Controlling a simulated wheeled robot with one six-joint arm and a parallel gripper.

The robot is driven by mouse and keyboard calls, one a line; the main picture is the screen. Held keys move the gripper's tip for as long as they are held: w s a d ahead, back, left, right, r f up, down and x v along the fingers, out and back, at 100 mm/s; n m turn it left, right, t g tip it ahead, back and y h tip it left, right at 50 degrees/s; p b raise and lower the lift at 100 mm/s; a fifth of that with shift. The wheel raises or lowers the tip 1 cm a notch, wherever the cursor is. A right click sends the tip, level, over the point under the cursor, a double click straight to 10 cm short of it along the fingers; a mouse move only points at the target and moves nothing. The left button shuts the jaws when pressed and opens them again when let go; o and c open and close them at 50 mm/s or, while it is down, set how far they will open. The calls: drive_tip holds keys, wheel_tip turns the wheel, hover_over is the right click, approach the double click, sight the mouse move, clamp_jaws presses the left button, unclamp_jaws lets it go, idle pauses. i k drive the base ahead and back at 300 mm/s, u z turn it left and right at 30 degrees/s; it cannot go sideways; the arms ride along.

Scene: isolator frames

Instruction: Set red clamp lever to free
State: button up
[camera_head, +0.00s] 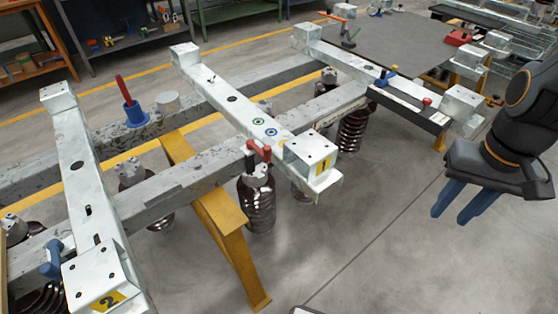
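Several red parts are in view, and I cannot tell which is the clamp lever meant. A red lever (123,90) stands nearly upright from a blue base (136,115) on the far grey rail, left of centre. A red-and-black clamp (258,152) sits by the near rail, beside the steel beam marked 1 (318,158).
A beam marked 2 (90,225) crosses the rails at left. A yellow trestle (222,215) and dark ribbed insulators (258,203) stand under the rails. A blue-handled clamp (52,260) is at lower left. Workbenches line the back. The floor (400,260) at lower right is clear.

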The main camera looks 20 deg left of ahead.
sight(266, 153)
drive_tip(key=k, duration=0.8)
drive_tip(key=u, duration=1.05)
drive_tip(key=i, duration=1)
drive_tip(key=z, duration=0.45)
drive_tip(key=k, duration=1.1)
drive_tip(key=u, duration=0.7)
drive_tip(key=i, duration=0.5)
